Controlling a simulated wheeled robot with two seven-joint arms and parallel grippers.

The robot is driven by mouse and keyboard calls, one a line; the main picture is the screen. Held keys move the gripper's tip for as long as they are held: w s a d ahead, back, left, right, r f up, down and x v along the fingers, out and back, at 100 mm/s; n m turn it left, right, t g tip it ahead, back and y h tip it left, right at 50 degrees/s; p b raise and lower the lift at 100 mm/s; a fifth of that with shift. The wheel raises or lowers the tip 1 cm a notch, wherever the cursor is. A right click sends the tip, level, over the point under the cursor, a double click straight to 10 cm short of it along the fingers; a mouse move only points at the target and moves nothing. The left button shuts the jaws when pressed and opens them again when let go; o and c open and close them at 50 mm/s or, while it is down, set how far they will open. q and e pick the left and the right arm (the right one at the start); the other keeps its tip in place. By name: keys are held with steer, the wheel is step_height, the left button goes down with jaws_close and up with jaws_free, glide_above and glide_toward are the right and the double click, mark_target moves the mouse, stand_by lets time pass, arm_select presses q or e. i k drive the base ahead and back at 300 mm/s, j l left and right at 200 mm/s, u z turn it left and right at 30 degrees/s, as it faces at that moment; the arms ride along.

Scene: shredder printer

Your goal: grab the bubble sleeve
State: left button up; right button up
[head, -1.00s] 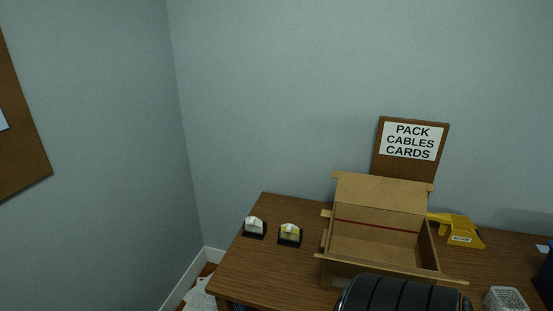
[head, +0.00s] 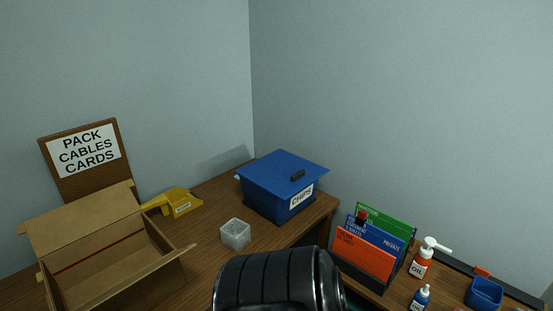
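I cannot make out a bubble sleeve in the head view. An open, empty-looking cardboard box (head: 112,262) stands on the brown desk at the left, under a sign board reading "PACK CABLES CARDS" (head: 84,155). A small whitish mesh cup (head: 235,234) stands to the right of the box. Neither of my grippers shows. A black ribbed part, probably mine, fills the bottom middle and hides the desk behind it.
A blue lidded bin marked "CHIPS" (head: 284,184) stands in the desk corner. A yellow tool (head: 177,203) lies behind the cup. Folders (head: 366,252), a red-and-white oil bottle (head: 421,262), a small blue oil bottle (head: 420,298) and a blue tray (head: 484,293) stand at the right.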

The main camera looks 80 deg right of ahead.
mark_target(235, 234)
steer(key=z, duration=2.35)
